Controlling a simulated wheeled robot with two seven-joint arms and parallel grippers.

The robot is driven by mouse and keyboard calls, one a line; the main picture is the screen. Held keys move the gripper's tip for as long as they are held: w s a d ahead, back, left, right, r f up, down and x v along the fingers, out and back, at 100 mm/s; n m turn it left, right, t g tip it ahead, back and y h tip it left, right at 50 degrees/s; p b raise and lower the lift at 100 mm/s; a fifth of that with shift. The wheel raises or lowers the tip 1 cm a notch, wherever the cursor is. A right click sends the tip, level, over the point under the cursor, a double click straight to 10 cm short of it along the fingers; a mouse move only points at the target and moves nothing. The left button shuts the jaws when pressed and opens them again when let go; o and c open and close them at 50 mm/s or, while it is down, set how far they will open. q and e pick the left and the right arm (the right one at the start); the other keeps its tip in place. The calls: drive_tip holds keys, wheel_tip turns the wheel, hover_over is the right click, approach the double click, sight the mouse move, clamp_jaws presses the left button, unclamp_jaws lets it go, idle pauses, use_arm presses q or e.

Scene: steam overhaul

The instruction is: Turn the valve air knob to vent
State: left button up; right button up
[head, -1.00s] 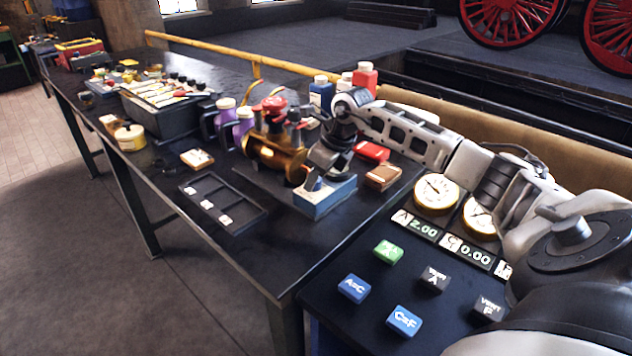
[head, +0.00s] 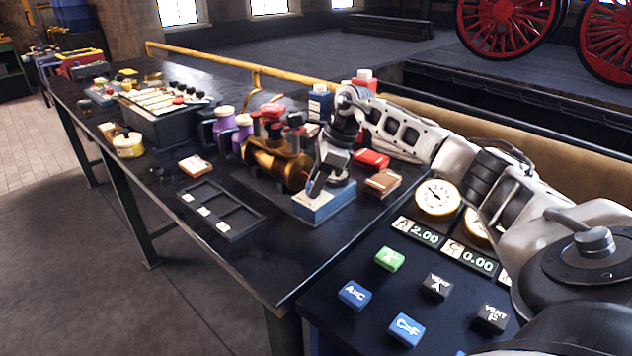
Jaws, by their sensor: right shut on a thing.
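My right gripper (head: 317,188) reaches in from the right and points down at the top of a blue box (head: 330,206) on the dark bench. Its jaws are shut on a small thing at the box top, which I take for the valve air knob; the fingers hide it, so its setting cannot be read. A round disc (head: 341,179) shows just right of the fingers. A brass valve body (head: 272,160) with a red top (head: 272,112) stands directly left of the gripper. My left gripper is not in view.
A slotted black tray (head: 222,212) lies in front of the valve. A panel with gauges (head: 437,197) and labelled buttons (head: 438,285) fills the lower right.

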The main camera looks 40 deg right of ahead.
drive_tip(key=shift+r, duration=0.1)
drive_tip(key=o, duration=1)
drive_tip(key=shift+c, duration=0.2)
drive_tip(key=v, duration=1.6)
